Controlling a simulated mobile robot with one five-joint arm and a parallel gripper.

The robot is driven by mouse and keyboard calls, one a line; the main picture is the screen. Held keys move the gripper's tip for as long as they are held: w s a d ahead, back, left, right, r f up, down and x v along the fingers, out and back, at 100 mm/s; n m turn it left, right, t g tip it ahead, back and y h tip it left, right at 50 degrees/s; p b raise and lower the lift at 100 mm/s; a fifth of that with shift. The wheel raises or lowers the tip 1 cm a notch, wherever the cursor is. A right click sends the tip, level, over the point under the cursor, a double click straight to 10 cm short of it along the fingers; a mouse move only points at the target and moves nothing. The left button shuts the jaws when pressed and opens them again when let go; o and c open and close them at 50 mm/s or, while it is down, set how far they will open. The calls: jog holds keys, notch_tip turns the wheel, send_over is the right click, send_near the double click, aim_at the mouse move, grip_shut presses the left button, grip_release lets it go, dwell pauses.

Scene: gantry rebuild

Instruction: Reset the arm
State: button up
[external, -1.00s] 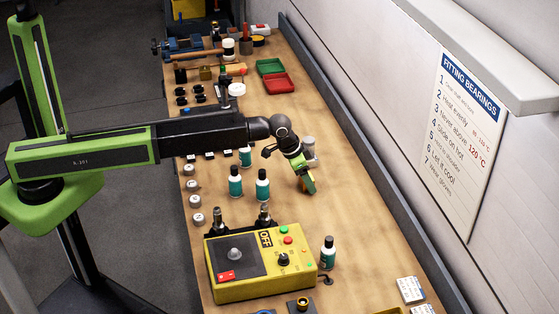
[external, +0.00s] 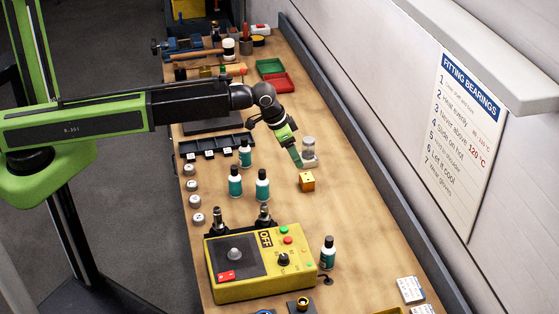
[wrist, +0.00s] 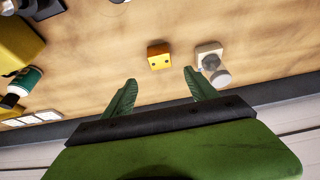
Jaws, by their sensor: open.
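My gripper (external: 297,162) hangs over the middle of the bench, pointing down and slightly right. In the wrist view its two green fingers (wrist: 158,92) are spread apart with nothing between them. A small orange-yellow cube (external: 307,181) with dark dots sits on the bench just in front of and below the fingertips in the external view. The cube also shows beyond the fingers in the wrist view (wrist: 159,57). A grey cylindrical part on a light base (external: 309,150) stands right beside my gripper.
Teal bottles (external: 262,186) stand left of the cube. A yellow control box (external: 262,268) fills the near bench. A black slotted rack (external: 215,145) lies under my arm. Red and green trays (external: 277,84) sit farther back. A dark rail (external: 375,168) edges the wall side.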

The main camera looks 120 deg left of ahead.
jog(key=d+m, duration=0.2)
jog(key=d, duration=1)
jog(key=d+m+g+h+p, duration=0.1)
jog(key=d+m, duration=0.1)
jog(key=d, duration=1)
jog(key=d+m+h+p, duration=0.1)
jog(key=d, duration=1.1)
jog(key=shift+r+m+g, duration=0.3)
jog(key=shift+r+m, duration=0.1)
jog(key=s+d+f+m+b, duration=0.1)
jog(key=s+d+f+b, duration=0.2)
jog(key=d, duration=0.6)
jog(key=s+d+f+m+g+h+b, duration=0.1)
jog(key=s+d+f+m+b, duration=0.1)
jog(key=d, duration=0.8)
notch_tip(320, 180, down, 3)
jog(key=shift+s+g+b, duration=0.3)
jog(key=shift+s+b, duration=0.3)
jog(key=shift+b, duration=0.55)
